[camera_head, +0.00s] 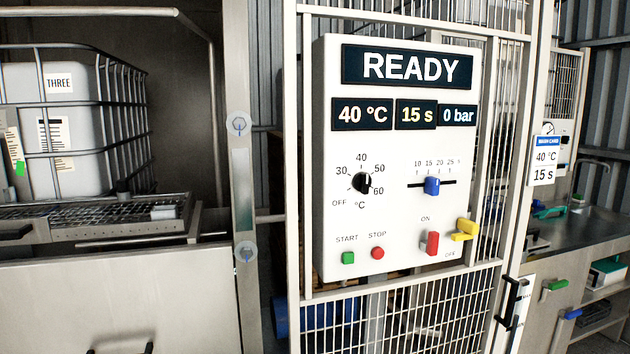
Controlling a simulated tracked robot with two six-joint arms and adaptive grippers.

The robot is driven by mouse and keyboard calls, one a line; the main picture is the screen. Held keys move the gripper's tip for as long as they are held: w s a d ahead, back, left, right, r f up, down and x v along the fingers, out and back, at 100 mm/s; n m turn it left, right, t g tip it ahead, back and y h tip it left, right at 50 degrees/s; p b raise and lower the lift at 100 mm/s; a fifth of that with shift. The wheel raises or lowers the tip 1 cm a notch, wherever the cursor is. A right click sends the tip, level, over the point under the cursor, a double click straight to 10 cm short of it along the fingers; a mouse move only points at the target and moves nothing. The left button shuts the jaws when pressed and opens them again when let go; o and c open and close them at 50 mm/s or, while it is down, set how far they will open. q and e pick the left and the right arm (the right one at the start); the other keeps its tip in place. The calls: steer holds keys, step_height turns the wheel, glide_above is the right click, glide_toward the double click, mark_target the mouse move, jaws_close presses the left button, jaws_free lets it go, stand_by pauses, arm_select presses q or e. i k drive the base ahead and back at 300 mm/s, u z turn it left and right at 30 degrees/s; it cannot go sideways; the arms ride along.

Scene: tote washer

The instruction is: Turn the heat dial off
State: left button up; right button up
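The heat dial (361,183) is a black knob on the white control panel (399,259). Marks around it read OFF at lower left, then 30, 40, 50 and 60 °C. The knob is too small to tell for sure which mark it points at, but it does not visibly point at OFF. The temperature display (362,114) above it reads 40 °C. Neither of my grippers shows in the head view, and nothing touches the dial.
The panel also carries a blue slider (432,186), a red on/off switch (432,243), a yellow piece (465,230), a green start button (348,258) and a red stop button (377,253). Wire mesh (400,320) surrounds it. A caged white tank (85,165) stands left, a sink counter (590,228) right.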

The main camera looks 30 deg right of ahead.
mark_target(361, 181)
steer(key=z, duration=0.05)
steer(key=i, duration=1)
steer(key=z, duration=0.45)
